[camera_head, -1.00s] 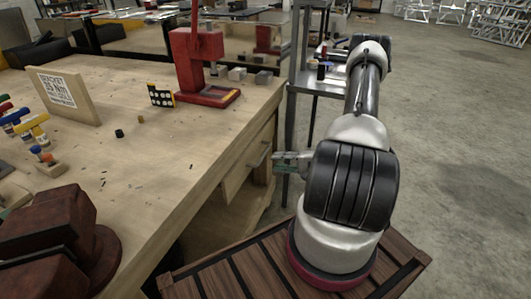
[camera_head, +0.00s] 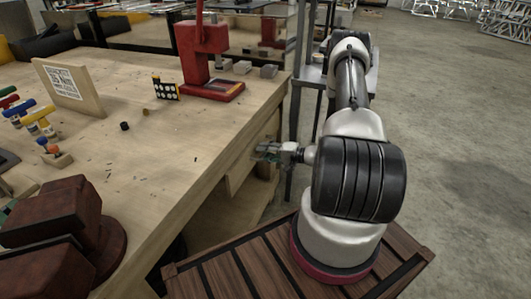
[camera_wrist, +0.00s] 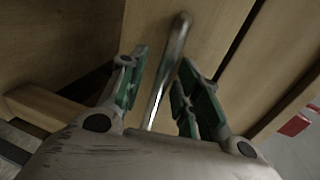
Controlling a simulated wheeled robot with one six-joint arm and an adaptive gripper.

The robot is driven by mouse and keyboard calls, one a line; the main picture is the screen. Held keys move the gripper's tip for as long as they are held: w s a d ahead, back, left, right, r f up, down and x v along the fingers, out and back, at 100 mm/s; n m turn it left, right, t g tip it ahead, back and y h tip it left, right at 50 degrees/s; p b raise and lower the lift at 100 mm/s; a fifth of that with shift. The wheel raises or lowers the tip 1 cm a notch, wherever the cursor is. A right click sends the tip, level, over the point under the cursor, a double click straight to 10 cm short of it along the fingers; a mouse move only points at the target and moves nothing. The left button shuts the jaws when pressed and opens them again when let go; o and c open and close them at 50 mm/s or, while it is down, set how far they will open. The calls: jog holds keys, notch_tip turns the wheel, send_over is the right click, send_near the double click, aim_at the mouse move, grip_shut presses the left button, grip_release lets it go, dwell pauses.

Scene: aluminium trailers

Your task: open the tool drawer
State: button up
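The tool drawer (camera_head: 236,176) is a pale wooden front under the right edge of the workbench. Its front also fills much of the wrist view (camera_wrist: 215,35). Its handle (camera_wrist: 168,70) is a slim metal bar. My gripper (camera_head: 266,150) is at the drawer front and hides the handle in the head view. In the wrist view my gripper (camera_wrist: 160,82) is open, with one green-padded finger on each side of the bar. Gaps show between the bar and both fingers. The drawer appears shut.
The wooden workbench (camera_head: 165,145) holds a red press (camera_head: 205,55), a sign board (camera_head: 72,88) and a dark red vise (camera_head: 60,225). A grey metal shelf rack (camera_head: 297,85) stands behind my arm. Open concrete floor (camera_head: 450,130) lies to the right.

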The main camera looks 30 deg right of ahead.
grip_shut()
jog(key=f+v, duration=0.3)
jog(key=v, duration=1.2)
jog(key=s+f+v, duration=0.1)
jog(key=f+v, duration=0.2)
jog(key=v, duration=1.2)
jog(key=shift+s+d+f, duration=0.2)
jog(key=shift+s+d, duration=0.2)
jog(key=shift+d, duration=0.2)
grip_release()
